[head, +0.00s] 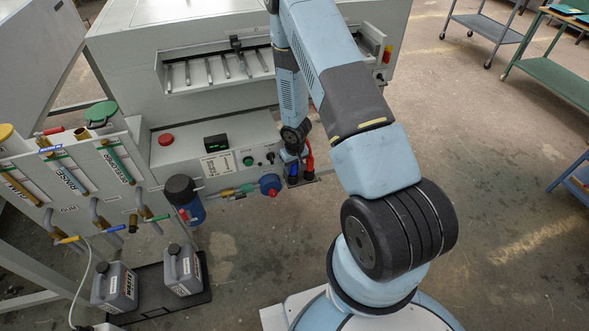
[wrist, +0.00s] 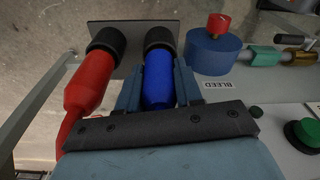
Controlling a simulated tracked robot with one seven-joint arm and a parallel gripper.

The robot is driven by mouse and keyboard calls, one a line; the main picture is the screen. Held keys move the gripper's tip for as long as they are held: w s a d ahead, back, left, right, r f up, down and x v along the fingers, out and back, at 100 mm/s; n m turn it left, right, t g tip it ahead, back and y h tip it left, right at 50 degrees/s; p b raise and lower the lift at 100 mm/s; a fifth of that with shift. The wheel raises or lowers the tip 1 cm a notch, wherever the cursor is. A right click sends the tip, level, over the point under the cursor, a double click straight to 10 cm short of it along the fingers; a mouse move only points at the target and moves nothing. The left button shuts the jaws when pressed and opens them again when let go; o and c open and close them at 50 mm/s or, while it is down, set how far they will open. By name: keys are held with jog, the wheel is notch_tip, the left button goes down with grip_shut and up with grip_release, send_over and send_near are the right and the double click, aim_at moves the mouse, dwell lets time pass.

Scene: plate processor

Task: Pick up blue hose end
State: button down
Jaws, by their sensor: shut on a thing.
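The blue hose end (wrist: 158,80) stands between my gripper's fingers in the wrist view, its tip at a black collar on a dark plate (wrist: 130,32). My gripper (wrist: 157,88) is shut on it, one finger on each side. In the head view my gripper (head: 291,160) is at the right end of the machine's front, and a little of the blue hose end (head: 293,169) shows below it. The red hose end (wrist: 90,82) stands beside it at a second black collar, apart from my fingers. It also shows in the head view (head: 309,157).
A blue round knob with a red top (wrist: 214,50) is close by, above a BLEED label. A green button (wrist: 304,132) is on the panel. A blue filter canister (head: 188,198) hangs further left. Two grey jugs (head: 183,270) stand on a floor tray. Open floor lies right.

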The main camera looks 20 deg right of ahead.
notch_tip(320, 180, up, 19)
jog(key=shift+f, duration=0.15)
dwell(1.2)
jog(key=shift+a, duration=0.15)
dwell(0.4)
